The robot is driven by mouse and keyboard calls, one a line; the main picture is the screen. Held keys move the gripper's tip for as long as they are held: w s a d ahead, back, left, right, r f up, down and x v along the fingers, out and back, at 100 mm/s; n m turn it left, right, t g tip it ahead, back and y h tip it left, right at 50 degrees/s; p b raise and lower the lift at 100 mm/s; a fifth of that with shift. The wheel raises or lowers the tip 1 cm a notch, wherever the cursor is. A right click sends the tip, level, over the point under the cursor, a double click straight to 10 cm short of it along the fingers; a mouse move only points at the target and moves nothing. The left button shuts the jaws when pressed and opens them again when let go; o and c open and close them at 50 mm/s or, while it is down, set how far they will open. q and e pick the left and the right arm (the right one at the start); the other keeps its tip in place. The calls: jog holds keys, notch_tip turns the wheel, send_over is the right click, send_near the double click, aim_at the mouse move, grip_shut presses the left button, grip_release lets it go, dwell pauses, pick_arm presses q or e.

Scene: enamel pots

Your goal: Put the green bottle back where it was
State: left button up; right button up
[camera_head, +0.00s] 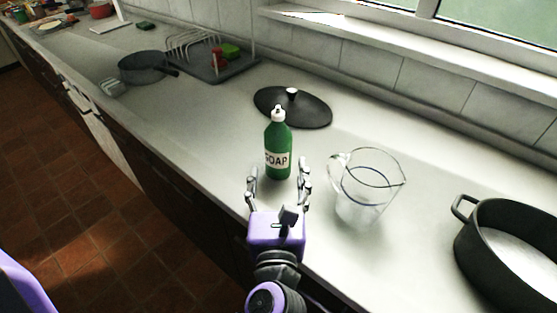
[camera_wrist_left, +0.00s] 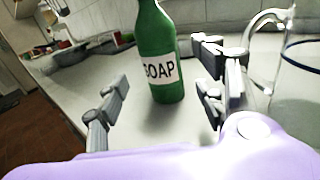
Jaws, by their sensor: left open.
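The green soap bottle (camera_head: 278,147) stands upright on the pale counter (camera_head: 215,150), with a white cap and a white SOAP label facing me. My left gripper (camera_head: 278,178) is open on the near side of the bottle, its fingers spread to the left and right of the bottle's line. In the left wrist view the bottle (camera_wrist_left: 160,55) stands beyond and between the open fingers (camera_wrist_left: 165,110), with a strip of counter in front of it, so they look apart. Its top is cut off there. My right gripper is not in view.
A glass jug (camera_head: 365,190) stands close to the right of the left gripper. A black lid (camera_head: 292,107) lies behind the bottle. A black pot (camera_head: 510,250) is at the far right. A pan (camera_head: 145,66) and dish rack (camera_head: 215,65) stand back left. The counter left of the bottle is clear.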

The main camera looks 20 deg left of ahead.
pick_arm(q)
jog(key=shift+v, duration=1.75)
